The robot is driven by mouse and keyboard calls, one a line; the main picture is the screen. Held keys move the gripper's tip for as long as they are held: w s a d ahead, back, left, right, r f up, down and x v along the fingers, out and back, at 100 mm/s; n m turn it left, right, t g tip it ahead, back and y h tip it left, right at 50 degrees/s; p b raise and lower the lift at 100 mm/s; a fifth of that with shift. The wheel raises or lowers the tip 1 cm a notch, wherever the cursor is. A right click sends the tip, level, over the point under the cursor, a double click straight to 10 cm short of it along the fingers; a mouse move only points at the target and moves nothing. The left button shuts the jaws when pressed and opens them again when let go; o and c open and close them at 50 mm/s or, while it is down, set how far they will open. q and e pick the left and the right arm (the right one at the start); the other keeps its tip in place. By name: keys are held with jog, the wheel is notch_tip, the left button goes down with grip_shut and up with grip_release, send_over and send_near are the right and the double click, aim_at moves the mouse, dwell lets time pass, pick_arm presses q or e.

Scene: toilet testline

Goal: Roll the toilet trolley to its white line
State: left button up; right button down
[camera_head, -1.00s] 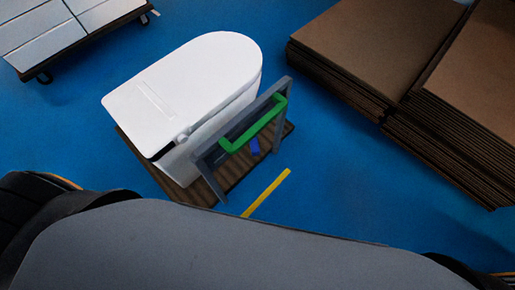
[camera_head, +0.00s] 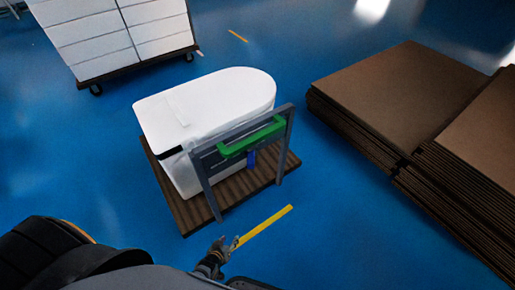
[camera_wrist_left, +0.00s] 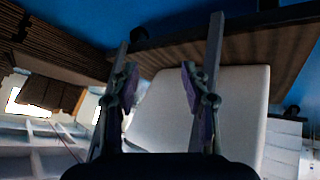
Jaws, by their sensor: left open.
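The toilet trolley has a ribbed brown base (camera_head: 183,213), a grey upright frame (camera_head: 208,190) and a green handle (camera_head: 250,139). A white toilet (camera_head: 205,105) rides on it. My left gripper (camera_head: 224,249) is open and empty, low in front of the trolley and apart from the handle. In the left wrist view my left gripper (camera_wrist_left: 160,85) shows spread fingers, with the toilet (camera_wrist_left: 245,105) and the base (camera_wrist_left: 165,55) beyond. My right gripper is out of view. I cannot make out a white line on the floor.
A yellow floor strip (camera_head: 265,226) lies in front of the trolley, and a shorter one (camera_head: 238,36) lies far behind. Stacked brown sheets (camera_head: 390,90) stand at the right. A wheeled cart with white boxes (camera_head: 110,30) stands at the back left. Blue floor is clear between them.

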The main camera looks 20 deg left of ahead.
pick_arm(q)
jog(key=w+d+r+n+t+b, duration=0.1)
jog(key=w+d+r+n+t, duration=0.15)
jog(key=w+r, duration=0.45)
jog(key=n+t+y+b, duration=0.1)
jog(key=n+t+b, duration=0.3)
jog(key=n+t, duration=0.55)
send_near(255, 139)
jog(key=w, duration=0.3)
jog(key=w+m+t+b, duration=0.1)
jog(key=w, duration=0.2)
jog(key=w+m+t+b, duration=0.1)
jog(key=w, duration=0.2)
jog(key=shift+w+a+r, duration=0.3)
jog(key=shift+w, duration=0.05)
jog(key=shift+w+r, duration=0.25)
jog(key=shift+w, duration=0.2)
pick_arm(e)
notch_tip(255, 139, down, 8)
pick_arm(q)
jog(key=shift+c, duration=0.4)
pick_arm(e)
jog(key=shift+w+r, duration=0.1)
pick_arm(q)
grip_shut()
